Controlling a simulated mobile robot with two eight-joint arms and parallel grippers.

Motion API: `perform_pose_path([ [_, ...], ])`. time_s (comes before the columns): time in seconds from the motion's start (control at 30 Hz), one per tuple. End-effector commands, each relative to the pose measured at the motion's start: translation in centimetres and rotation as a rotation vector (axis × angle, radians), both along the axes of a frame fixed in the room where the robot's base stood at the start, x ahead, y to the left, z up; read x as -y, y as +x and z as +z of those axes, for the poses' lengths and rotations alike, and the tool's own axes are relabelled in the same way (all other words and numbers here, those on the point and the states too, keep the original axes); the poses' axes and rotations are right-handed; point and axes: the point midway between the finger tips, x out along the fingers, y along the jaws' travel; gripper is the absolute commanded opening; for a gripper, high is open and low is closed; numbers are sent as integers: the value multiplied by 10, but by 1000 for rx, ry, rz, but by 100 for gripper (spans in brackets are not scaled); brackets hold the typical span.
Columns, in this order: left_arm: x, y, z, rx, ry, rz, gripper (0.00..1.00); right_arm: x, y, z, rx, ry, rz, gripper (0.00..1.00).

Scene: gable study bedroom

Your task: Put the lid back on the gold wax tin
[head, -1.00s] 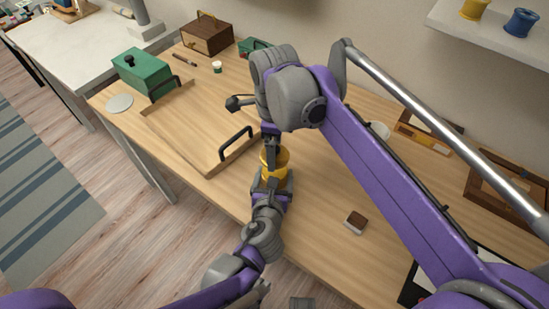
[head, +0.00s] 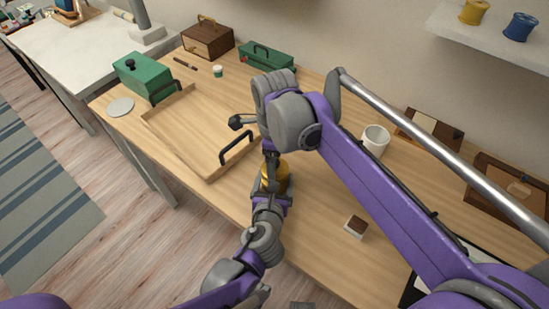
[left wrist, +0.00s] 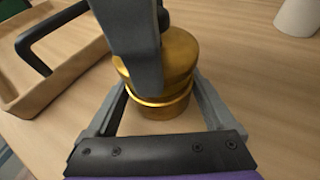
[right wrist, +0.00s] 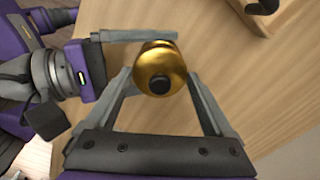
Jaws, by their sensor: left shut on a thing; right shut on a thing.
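The gold wax tin (head: 280,182) is near the table's front edge, upright. My left gripper (head: 268,190) is shut around the tin's body from the front, with a finger on each side in the left wrist view (left wrist: 157,90). The gold lid (right wrist: 157,60), with a black knob, is seen from above in the right wrist view, over the tin. My right gripper (right wrist: 160,80) is shut on the lid from above. In the left wrist view the lid (left wrist: 182,50) is at the tin's top, above a bright rim; I cannot tell whether it is fully seated. My right finger hides part of it.
A wooden tray (head: 160,125) with black handles lies left of the tin. A white mug (head: 375,141) stands to the right, behind my right arm. A small brown-topped block (head: 356,226) lies front right. Green boxes (head: 266,57) and a brown box (head: 208,39) stand at the back.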

Motion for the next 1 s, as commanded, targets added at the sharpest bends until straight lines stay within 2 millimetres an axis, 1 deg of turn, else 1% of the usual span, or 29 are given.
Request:
perform_pose_path([
  [0.13,0,0,0,0,0,0,0,0,0,-6,0,0,1,35],
  [0.63,0,0,0,0,0,0,0,0,0,-6,0,0,1,35],
  [1.0,0,0,0,0,0,0,0,0,0,-13,0,0,2,35],
])
